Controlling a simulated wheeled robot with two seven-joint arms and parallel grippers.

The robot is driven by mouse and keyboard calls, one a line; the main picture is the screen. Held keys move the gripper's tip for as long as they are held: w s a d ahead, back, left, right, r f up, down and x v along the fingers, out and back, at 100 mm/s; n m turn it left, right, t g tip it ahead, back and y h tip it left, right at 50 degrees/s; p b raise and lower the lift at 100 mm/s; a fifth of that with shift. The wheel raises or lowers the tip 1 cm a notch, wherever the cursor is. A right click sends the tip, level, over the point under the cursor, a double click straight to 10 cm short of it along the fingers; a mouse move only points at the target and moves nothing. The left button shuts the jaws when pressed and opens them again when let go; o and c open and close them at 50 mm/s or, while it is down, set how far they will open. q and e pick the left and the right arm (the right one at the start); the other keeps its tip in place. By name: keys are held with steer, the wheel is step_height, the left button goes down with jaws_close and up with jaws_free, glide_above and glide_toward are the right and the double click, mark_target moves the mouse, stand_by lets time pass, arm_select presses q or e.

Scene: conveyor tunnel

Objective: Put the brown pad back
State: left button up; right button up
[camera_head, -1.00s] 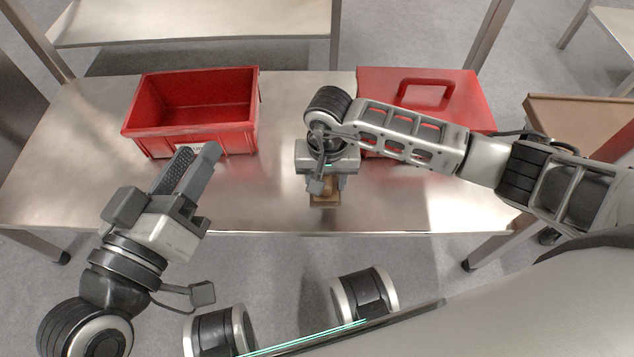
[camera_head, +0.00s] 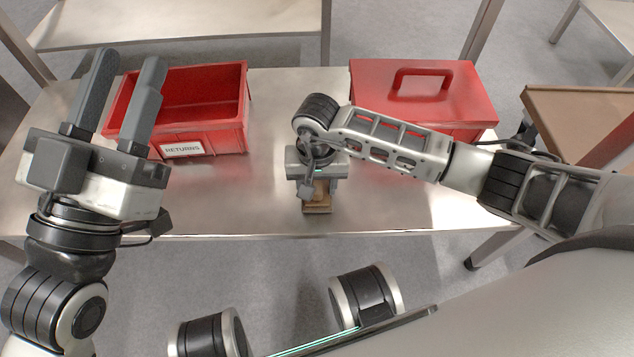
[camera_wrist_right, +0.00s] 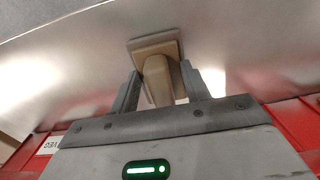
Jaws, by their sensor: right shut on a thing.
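The brown pad (camera_head: 317,209) is a small tan block with a flat square base and a narrower grip. It is on or just above the metal table near its front edge; I cannot tell which. In the right wrist view its base (camera_wrist_right: 152,45) is at the far end, with the grip (camera_wrist_right: 158,82) between the fingers. My right gripper (camera_wrist_right: 160,76) is shut on that grip. In the head view it points down over the pad, its fingers mostly hidden. My left gripper (camera_head: 128,64) is open and empty, its fingers pointing up in front of the red bin's left part.
An open red bin (camera_head: 205,137) labelled RETURNS stands at the table's left. A closed red box (camera_head: 470,90) with a handle on its lid stands at the right, partly behind my right arm. The metal table (camera_head: 262,190) is bare between them. A brown-topped surface (camera_head: 572,118) is at far right.

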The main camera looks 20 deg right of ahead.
mark_target(317, 182)
steer(key=shift+f, duration=0.15)
steer(key=o, duration=0.9)
arm_select(q)
steer(key=shift+r+m, duration=0.25)
steer(key=shift+m, duration=0.05)
arm_select(e)
steer(key=shift+o, duration=0.2)
steer(key=shift+r+p, duration=0.3)
steer(key=shift+r, duration=0.15)
arm_select(q)
step_height(317, 182, down, 9)
steer(key=s+d+n+g+y+p, duration=0.1)
steer(key=s+n+g+y+p, duration=0.1)
steer(key=n, duration=0.5)
steer(key=shift+r+g+y+p, duration=0.15)
steer(key=shift+g+y+p, duration=0.55)
steer(key=shift+g+p, duration=0.6)
arm_select(e)
step_height(317, 182, up, 12)
steer(key=shift+f, duration=0.25)
